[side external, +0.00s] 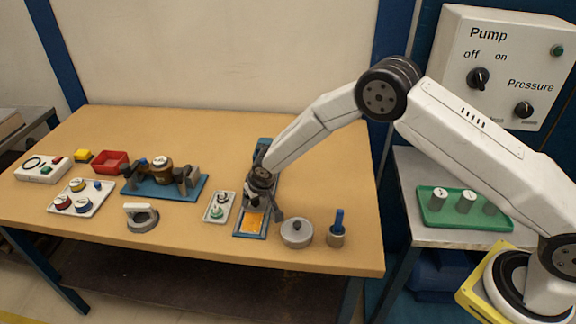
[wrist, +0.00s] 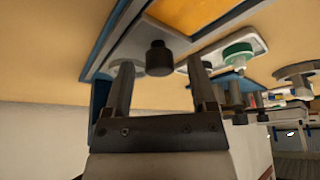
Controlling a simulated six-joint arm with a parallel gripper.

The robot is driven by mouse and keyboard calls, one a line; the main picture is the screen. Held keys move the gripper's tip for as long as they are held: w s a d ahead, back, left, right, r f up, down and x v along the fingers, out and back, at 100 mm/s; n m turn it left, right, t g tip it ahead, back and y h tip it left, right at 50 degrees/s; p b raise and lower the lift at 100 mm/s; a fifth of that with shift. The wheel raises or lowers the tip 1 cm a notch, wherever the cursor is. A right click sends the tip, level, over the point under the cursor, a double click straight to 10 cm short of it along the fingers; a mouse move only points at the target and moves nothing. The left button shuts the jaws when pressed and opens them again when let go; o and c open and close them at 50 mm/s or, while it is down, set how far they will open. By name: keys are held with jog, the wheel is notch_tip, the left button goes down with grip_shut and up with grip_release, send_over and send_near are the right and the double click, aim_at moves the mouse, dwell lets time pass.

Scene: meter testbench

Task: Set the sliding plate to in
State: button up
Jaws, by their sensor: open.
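The sliding plate assembly is a long blue base (side external: 238,232) with an orange surface (side external: 252,222) at its near end, in the right half of the table. In the wrist view the orange surface (wrist: 195,12) shows at the top, with a grey plate (wrist: 140,40) and a dark round knob (wrist: 159,58) beside it. My gripper (side external: 263,208) is low over the base. In the wrist view my gripper (wrist: 161,72) is open, with one finger on each side of the knob; contact is not visible. My arm and gripper hide the middle of the base in the side view.
A small white tray with green-based pieces (side external: 218,207) stands close on the left. A lidded grey pot (side external: 296,233) and a cup with a blue handle (side external: 337,235) stand on the right. A blue fixture (side external: 165,185) is farther left. The table's back is clear.

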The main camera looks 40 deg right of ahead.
grip_shut()
dwell(1.4)
